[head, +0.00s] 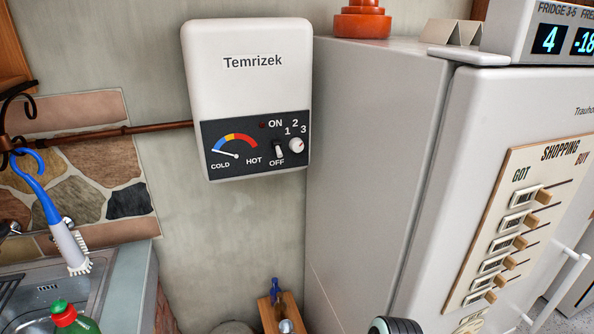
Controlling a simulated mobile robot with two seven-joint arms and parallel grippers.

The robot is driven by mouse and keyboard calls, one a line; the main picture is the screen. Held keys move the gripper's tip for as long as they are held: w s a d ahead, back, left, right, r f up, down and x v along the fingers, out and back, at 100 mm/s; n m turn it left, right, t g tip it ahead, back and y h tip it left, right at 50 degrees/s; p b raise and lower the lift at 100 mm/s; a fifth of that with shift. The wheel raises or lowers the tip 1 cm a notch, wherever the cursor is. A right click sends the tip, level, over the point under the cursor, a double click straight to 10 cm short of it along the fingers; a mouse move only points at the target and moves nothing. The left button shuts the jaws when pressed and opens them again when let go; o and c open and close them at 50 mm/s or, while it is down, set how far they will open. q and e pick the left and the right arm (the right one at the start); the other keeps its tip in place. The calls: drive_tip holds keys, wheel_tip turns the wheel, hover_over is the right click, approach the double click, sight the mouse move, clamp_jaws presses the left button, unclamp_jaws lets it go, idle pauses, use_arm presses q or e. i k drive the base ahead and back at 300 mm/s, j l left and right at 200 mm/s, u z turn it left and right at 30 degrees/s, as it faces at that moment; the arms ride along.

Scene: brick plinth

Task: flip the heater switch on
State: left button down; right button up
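The heater (247,95) is a white box marked Temrizek, fixed to the grey wall. Its dark lower panel carries a small white toggle switch (279,151) between the ON and OFF labels. The lever looks tilted down toward OFF, though it is small. The indicator lamp (262,125) beside ON is dark red and looks unlit. The gauge (233,146) has its needle near COLD. A round white knob (296,145) sits right of the switch, by the numbers 1, 2, 3. Neither gripper shows in the head view.
A large fridge (375,150) stands close at the right of the heater. A copper pipe (120,134) runs left from the heater. A blue-and-white brush (58,215) hangs above the sink (48,290). A green bottle (72,318) is at lower left. The space before the heater is clear.

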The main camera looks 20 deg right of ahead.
sight(277, 145)
drive_tip(key=i+z, duration=0.1)
drive_tip(key=z, duration=0.8)
drive_tip(key=i+z, duration=0.15)
drive_tip(key=z, duration=0.25)
drive_tip(key=j+z, duration=0.15)
drive_tip(key=z, duration=0.3)
drive_tip(key=i, duration=0.05)
